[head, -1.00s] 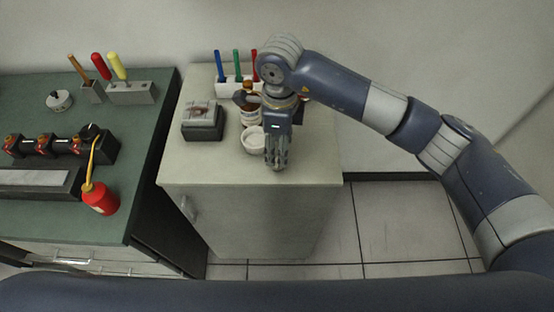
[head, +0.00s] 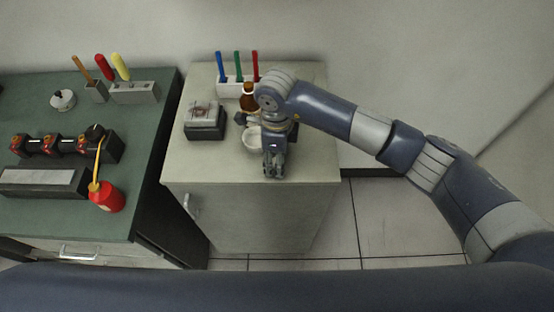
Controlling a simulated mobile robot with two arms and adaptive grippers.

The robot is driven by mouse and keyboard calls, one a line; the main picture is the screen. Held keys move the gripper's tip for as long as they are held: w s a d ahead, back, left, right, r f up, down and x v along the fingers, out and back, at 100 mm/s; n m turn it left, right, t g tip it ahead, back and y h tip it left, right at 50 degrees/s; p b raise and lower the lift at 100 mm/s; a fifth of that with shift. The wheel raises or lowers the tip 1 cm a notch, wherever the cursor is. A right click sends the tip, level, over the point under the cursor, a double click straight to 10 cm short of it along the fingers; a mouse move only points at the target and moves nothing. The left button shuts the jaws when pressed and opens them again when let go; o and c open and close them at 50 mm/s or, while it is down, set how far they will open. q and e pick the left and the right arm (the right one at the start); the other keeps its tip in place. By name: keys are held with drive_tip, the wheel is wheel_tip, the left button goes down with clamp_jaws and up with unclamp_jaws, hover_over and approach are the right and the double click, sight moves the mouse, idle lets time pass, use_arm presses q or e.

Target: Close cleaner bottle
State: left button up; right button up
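A brown bottle (head: 248,95) with a pale label stands upright on the light cabinet top, partly hidden behind my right gripper and wrist. Whether it has a cap on cannot be made out. My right gripper (head: 273,172) hangs pointing down in front of the bottle, over the front part of the cabinet top. Its fingers look close together, but their gap and anything between them cannot be made out. A white round bowl (head: 252,138) sits just left of the gripper, partly hidden by it. My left gripper is out of view.
The light cabinet top (head: 215,165) also holds a dark box (head: 205,121) and a white rack (head: 230,89) with blue, green and red markers. The green bench (head: 60,215) at left holds a red oil can (head: 107,197). The cabinet's front right corner is clear.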

drive_tip(key=c, duration=0.8)
drive_tip(key=shift+r, duration=0.1)
drive_tip(key=shift+r+b, duration=0.45)
wheel_tip(320, 180, up, 2)
drive_tip(key=shift+r+b, duration=0.15)
drive_tip(key=shift+b, duration=0.6)
drive_tip(key=shift+s+a+r+b, duration=0.3)
drive_tip(key=shift+s+a+b, duration=0.5)
drive_tip(key=shift+s, duration=1.75)
drive_tip(key=shift+s+a+r+b, duration=0.25)
drive_tip(key=shift+s+a+b, duration=0.55)
drive_tip(key=shift+s, duration=1.8)
drive_tip(key=shift+s+a+r+b, duration=0.3)
drive_tip(key=shift+s+a+b, duration=0.5)
drive_tip(key=shift+s, duration=1.75)
